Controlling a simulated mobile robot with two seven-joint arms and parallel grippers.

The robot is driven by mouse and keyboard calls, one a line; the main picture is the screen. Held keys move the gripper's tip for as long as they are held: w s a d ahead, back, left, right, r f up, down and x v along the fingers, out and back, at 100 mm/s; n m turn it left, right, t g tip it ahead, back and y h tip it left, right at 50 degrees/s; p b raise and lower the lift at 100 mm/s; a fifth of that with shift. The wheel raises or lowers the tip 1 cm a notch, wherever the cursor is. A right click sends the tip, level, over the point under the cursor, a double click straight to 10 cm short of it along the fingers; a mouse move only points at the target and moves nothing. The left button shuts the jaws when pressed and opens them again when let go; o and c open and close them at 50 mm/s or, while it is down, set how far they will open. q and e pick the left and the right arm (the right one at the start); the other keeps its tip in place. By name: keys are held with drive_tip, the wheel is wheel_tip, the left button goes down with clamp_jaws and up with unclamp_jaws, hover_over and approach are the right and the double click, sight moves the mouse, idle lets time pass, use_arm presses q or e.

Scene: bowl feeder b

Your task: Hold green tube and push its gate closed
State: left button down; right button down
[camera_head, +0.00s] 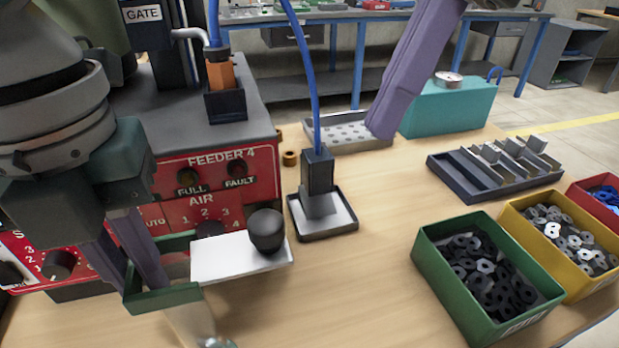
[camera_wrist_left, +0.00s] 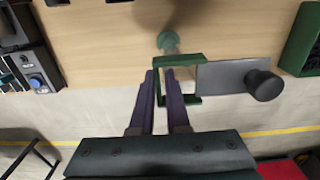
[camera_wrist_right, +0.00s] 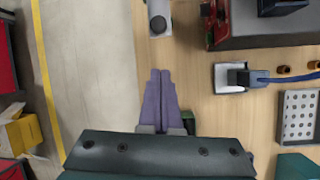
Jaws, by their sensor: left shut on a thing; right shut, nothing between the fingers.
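The green tube (camera_head: 165,297) is a square green frame over the front of the table. It also shows in the left wrist view (camera_wrist_left: 185,99). Its gate is a pale flat plate (camera_head: 230,258) with a black knob (camera_head: 267,231), sticking out to the right of the tube. My left gripper (camera_head: 150,285) is shut on the tube's wall, as the left wrist view (camera_wrist_left: 160,75) also shows. My right gripper (camera_head: 380,132) is shut and empty, pointing down, well right of and behind the knob. The plate and knob show at the top of the right wrist view (camera_wrist_right: 158,20).
A red feeder panel (camera_head: 215,178) stands behind the tube. A dark block with a blue hose (camera_head: 318,172) stands on a small tray right of the knob. Green (camera_head: 430,265) and yellow (camera_head: 515,222) parts bins are at right.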

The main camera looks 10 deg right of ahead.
drive_tip(key=w+d+n+y, duration=0.2)
drive_tip(key=d+n, duration=0.1)
drive_tip(key=d, duration=0.1)
drive_tip(key=n+y, duration=0.1)
drive_tip(key=y, duration=0.1)
approach(285, 239)
wheel_tip(285, 239, down, 2)
drive_tip(key=a, duration=0.1)
drive_tip(key=a+f, duration=0.1)
drive_tip(key=a, duration=0.1)
drive_tip(key=shift+a+g, duration=0.1)
drive_tip(key=shift+g, duration=0.3)
drive_tip(key=shift+s+a, duration=0.2)
drive_tip(key=shift+a, duration=0.25)
